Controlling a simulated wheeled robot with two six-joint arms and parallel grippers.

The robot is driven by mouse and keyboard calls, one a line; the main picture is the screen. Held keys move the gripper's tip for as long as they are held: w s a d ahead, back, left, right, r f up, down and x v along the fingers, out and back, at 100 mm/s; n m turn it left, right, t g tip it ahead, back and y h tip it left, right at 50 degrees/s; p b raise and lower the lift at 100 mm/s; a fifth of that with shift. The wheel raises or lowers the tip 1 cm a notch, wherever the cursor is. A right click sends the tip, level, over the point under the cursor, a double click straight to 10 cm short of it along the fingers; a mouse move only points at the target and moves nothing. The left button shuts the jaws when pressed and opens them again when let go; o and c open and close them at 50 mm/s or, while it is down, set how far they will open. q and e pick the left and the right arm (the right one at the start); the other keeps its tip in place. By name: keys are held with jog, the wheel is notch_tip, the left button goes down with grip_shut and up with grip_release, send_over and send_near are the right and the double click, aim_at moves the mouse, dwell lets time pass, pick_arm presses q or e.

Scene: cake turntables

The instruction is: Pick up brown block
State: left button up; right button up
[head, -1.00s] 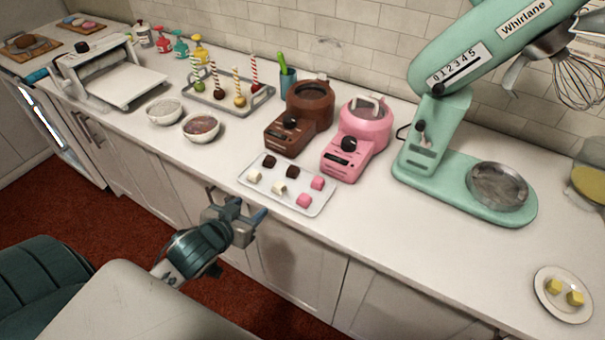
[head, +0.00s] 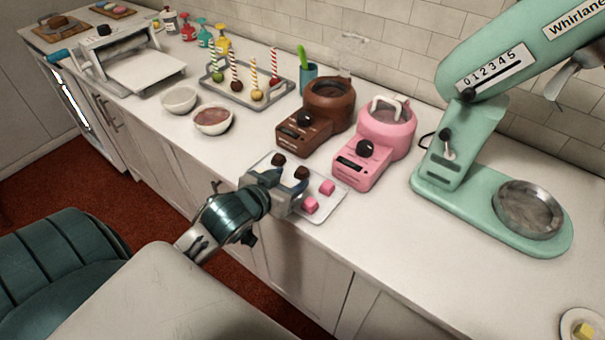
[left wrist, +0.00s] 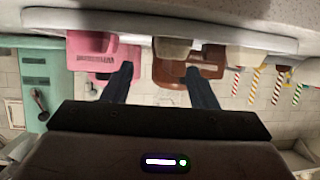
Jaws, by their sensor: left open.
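Two dark brown blocks show in the head view at the tray's far side, one on the left (head: 279,160) and one on the right (head: 302,172). They rest on a white tray (head: 328,208) at the counter's front. My left gripper (head: 285,179) is open and empty, low at the tray's front, with its fingertips just short of the brown blocks. Its two dark fingers (left wrist: 160,82) stand apart in the left wrist view. The gripper hides the tray's left part and the white blocks. My right gripper is out of view.
Pink blocks (head: 327,187) lie right of the gripper on the tray. A brown machine (head: 305,126) and a pink machine (head: 367,155) stand close behind. Two bowls (head: 213,121) are to the left. A mint mixer (head: 470,200) is at right, with clear counter before it.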

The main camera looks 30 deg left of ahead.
aim_at(298, 181)
pick_arm(q)
jog(key=shift+w, duration=0.3)
jog(key=p+x, duration=0.1)
jog(key=x, duration=0.3)
jog(key=shift+w+a+f, duration=0.1)
jog(key=shift+a+f, duration=0.05)
jog(key=shift+f, duration=0.05)
jog(key=shift+w+f, duration=0.1)
jog(key=shift+w, duration=0.1)
jog(key=shift+s, duration=0.1)
jog(key=shift+c, duration=1.3)
jog(key=c, duration=0.8)
